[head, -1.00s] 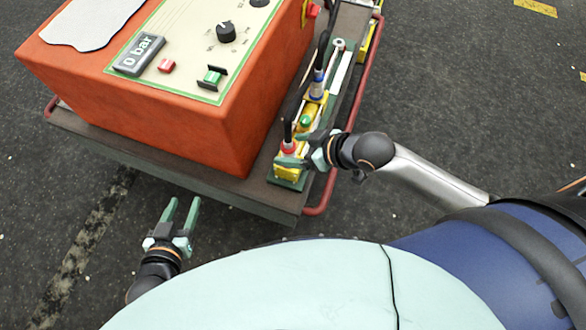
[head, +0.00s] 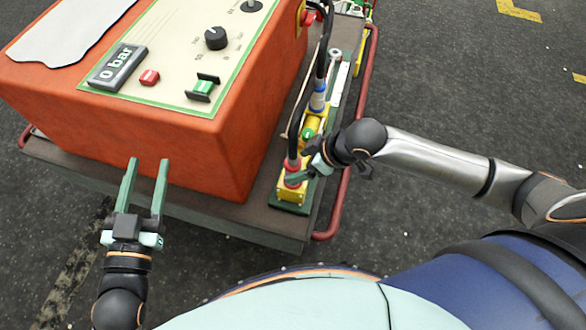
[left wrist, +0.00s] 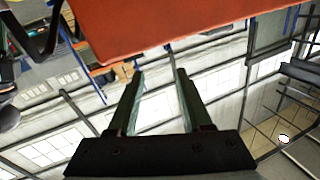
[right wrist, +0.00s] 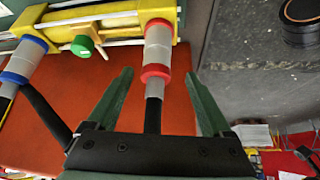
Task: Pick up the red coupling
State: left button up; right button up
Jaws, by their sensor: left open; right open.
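The red coupling (head: 291,164) is a grey sleeve with red rings on a black hose. It sits on the near end of the yellow block. In the right wrist view the red coupling (right wrist: 157,72) stands between the fingertips of my right gripper (right wrist: 159,78), with gaps on both sides. In the head view my right gripper (head: 302,173) is open at the coupling, and its fingers partly hide it. My left gripper (head: 148,164) is open and empty in front of the orange box; in its wrist view nothing is between the fingers (left wrist: 158,76).
A blue-ringed coupling (head: 318,98) with its own hose sits further along the yellow block. A green knob (right wrist: 82,46) is on the block between them. The orange box (head: 190,150) fills the cart's left side. A red rail (head: 345,180) edges the cart.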

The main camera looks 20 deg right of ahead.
aim_at(298, 165)
jog(key=shift+b+x, duration=0.35)
jog(key=shift+x, duration=0.75)
jog(key=x, duration=0.1)
jog(key=b+x, duration=0.1)
jog(key=shift+w+f+b, duration=0.3)
jog(key=shift+f, duration=0.1)
pick_arm(q)
jog(key=s+d+r+m+t+h, duration=0.1)
jog(key=s+r+m+t+h, duration=0.1)
jog(key=r, duration=0.7)
jog(key=s+r+m+t+h+b, duration=0.1)
jog(key=s+r+m+t+h, duration=0.1)
jog(key=s+r+m+h, duration=0.3)
notch_tip(298, 165, up, 4)
jog(key=m+h, duration=0.1)
jog(key=h, duration=0.2)
jog(key=shift+d+f+t, duration=0.15)
jog(key=shift+d+t, duration=0.15)
jog(key=shift+d, duration=0.05)
pick_arm(e)
jog(key=shift+x, duration=1.15)
pick_arm(q)
jog(key=shift+s, duration=0.1)
pick_arm(e)
grip_shut()
jog(key=shift+r, duration=0.1)
